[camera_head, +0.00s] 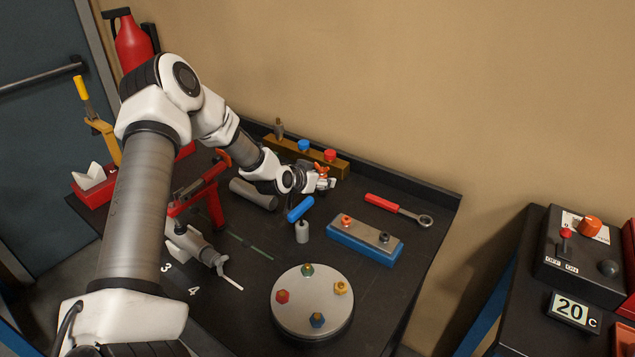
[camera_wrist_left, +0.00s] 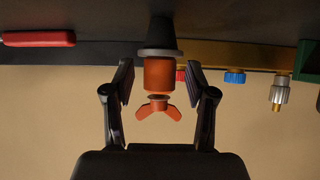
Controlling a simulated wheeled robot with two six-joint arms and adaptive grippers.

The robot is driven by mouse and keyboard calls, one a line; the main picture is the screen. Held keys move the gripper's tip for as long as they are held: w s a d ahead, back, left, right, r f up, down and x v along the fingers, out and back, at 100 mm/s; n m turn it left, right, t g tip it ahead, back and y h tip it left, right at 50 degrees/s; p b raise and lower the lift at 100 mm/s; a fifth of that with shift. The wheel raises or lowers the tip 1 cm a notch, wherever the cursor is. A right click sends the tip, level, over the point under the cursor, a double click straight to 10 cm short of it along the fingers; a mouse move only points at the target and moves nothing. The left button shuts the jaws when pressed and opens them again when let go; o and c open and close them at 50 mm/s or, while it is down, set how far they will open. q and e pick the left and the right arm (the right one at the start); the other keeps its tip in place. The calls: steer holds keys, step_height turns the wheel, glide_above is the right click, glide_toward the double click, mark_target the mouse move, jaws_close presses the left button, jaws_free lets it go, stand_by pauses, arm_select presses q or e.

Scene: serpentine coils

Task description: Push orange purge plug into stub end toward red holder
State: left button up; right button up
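The orange purge plug (camera_wrist_left: 158,75) shows in the left wrist view as an orange body with orange wings (camera_wrist_left: 158,108), in line with a black cone and grey ring (camera_wrist_left: 160,50). In the head view it is a small orange shape (camera_head: 321,170) at my left gripper (camera_head: 326,182). My left gripper (camera_wrist_left: 159,82) is open, with one finger on each side of the plug and visible gaps between. I cannot make out the stub end. My right gripper is not in view.
A brown rack (camera_head: 285,147) with blue and red caps stands behind my left gripper. A grey cylinder (camera_head: 253,193), a blue-handled tool (camera_head: 300,208), a blue block (camera_head: 365,240) and a round plate (camera_head: 312,302) with coloured fittings are nearby. A red-handled wrench (camera_head: 398,209) lies right.

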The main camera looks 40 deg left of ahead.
arm_select(q)
jaws_close()
step_height(320, 180, up, 9)
steer(key=p, duration=0.8)
steer(key=shift+p, duration=0.4)
